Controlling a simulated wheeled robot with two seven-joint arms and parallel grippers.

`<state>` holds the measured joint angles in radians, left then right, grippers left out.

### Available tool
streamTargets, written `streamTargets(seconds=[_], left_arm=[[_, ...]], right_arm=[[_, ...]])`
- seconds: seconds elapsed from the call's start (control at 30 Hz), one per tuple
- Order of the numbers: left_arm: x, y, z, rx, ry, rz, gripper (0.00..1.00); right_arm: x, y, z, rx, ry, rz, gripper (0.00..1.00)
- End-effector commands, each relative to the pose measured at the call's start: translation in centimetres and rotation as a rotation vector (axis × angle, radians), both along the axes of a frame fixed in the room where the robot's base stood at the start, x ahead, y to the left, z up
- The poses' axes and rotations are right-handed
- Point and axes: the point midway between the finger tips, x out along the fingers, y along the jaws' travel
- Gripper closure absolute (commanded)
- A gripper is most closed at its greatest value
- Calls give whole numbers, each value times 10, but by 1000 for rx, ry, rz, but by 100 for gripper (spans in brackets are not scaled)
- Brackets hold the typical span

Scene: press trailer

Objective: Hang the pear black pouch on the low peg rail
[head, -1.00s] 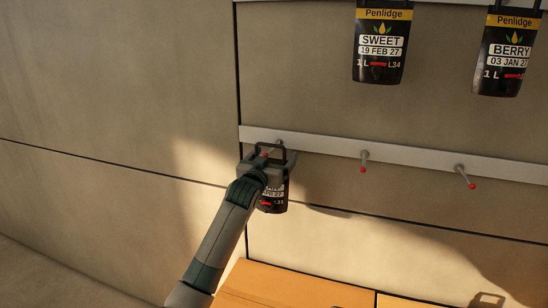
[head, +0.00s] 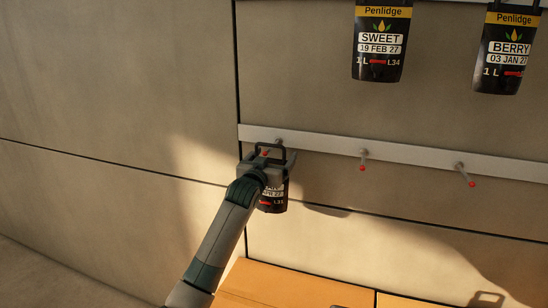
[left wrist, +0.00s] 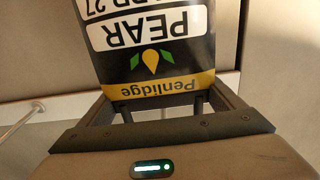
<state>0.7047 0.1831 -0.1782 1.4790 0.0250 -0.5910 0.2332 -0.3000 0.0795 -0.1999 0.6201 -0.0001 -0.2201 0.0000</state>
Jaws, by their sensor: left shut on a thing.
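The black pear pouch (head: 273,198) is at the left end of the low peg rail (head: 330,150), largely hidden behind my left gripper (head: 268,160) in the head view. My left gripper is shut on the pouch. In the left wrist view the pouch (left wrist: 150,62) shows upside down, with "PEAR" and "Penlidge" readable, between the fingers of my left gripper (left wrist: 160,105). The pouch's dark handle loop shows at the leftmost peg, whose red tip appears within the loop. I cannot tell whether the peg bears its weight. My right gripper is not in view.
Two bare red-tipped pegs, a middle peg (head: 363,160) and a right peg (head: 466,174), stick out from the low rail. A sweet pouch (head: 379,55) and a berry pouch (head: 505,60) hang above. An orange-brown box top (head: 290,285) lies below.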

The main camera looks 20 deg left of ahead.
Motion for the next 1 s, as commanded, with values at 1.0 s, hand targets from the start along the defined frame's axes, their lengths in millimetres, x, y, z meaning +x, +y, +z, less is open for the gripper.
streamTargets(seconds=[1.0], left_arm=[[-62, 2, -2, 0, -3, 0, 0]], right_arm=[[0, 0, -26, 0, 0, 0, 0]])
